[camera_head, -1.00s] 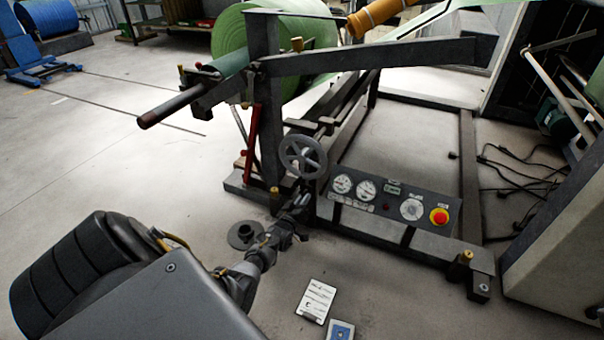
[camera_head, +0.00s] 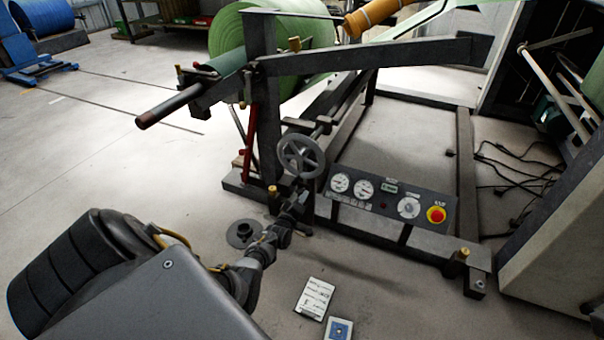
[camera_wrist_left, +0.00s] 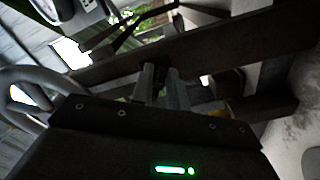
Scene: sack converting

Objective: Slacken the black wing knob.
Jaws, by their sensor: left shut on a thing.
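My left gripper (camera_head: 299,202) reaches to the front post of the unwind stand, just below the grey handwheel (camera_head: 301,156) and left of the control panel (camera_head: 388,197). In the left wrist view its two fingers (camera_wrist_left: 161,88) are closed around a small dark piece (camera_wrist_left: 159,74) against the dark beam. This piece appears to be the black wing knob; the fingers hide most of it, and its wings cannot be made out. In the head view the knob is hidden behind the gripper. My right gripper is not in view.
The handwheel rim (camera_wrist_left: 22,84) is close at left in the wrist view. A red lever (camera_head: 251,143) stands left of the post. A shaft (camera_head: 170,105) juts out at upper left. Two cards (camera_head: 315,297) lie on the floor. Open floor is at left.

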